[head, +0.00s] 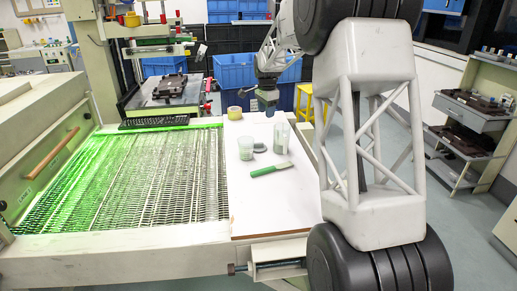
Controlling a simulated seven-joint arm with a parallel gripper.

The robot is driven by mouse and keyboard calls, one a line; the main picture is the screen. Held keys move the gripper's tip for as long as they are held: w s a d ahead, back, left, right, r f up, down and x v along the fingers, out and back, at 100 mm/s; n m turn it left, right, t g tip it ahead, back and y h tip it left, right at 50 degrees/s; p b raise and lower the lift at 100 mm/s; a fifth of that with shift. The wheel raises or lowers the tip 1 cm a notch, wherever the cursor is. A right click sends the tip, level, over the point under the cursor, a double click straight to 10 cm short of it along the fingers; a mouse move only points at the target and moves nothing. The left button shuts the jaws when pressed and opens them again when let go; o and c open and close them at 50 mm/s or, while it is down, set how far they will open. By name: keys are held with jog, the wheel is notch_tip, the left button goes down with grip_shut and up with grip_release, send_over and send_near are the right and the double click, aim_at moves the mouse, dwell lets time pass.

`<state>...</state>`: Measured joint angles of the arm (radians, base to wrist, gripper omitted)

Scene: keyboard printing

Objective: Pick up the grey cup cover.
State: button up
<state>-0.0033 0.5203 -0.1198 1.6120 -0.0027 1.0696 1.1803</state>
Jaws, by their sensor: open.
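A small dark grey round piece, which looks like the grey cup cover (260,148), lies on the white tabletop between two translucent cups. The left cup (245,149) stands just beside it, and the right cup (281,138) stands close on its other side. My gripper (269,110) hangs pointing down above the far part of the table, behind the cover and cups in this view. It is open, small in the picture, and no object shows in it. Its exact height above the table is hard to tell.
A green-handled scraper (271,170) lies in front of the cups. A yellow tape roll (235,113) lies at the back left of the white tabletop (262,208). The front of the tabletop is clear. A green-lit mesh conveyor (150,180) adjoins on the left.

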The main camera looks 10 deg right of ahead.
aim_at(259, 143)
jog(key=w+f+m, duration=0.1)
jog(key=w+f, duration=0.4)
jog(key=w+f+m, duration=0.2)
jog(key=w+f, duration=0.4)
jog(key=w+f+m, duration=0.1)
jog(key=w+f, duration=0.5)
jog(key=shift+w+a+m+g, duration=0.1)
jog(key=shift+a+m+g, duration=0.15)
jog(key=shift+m+g, duration=0.05)
jog(key=shift+f, duration=0.15)
jog(key=shift+f, duration=1.2)
jog(key=shift+a+f, duration=0.1)
jog(key=shift+f, duration=2.45)
jog(key=shift+c, duration=0.5)
grip_shut()
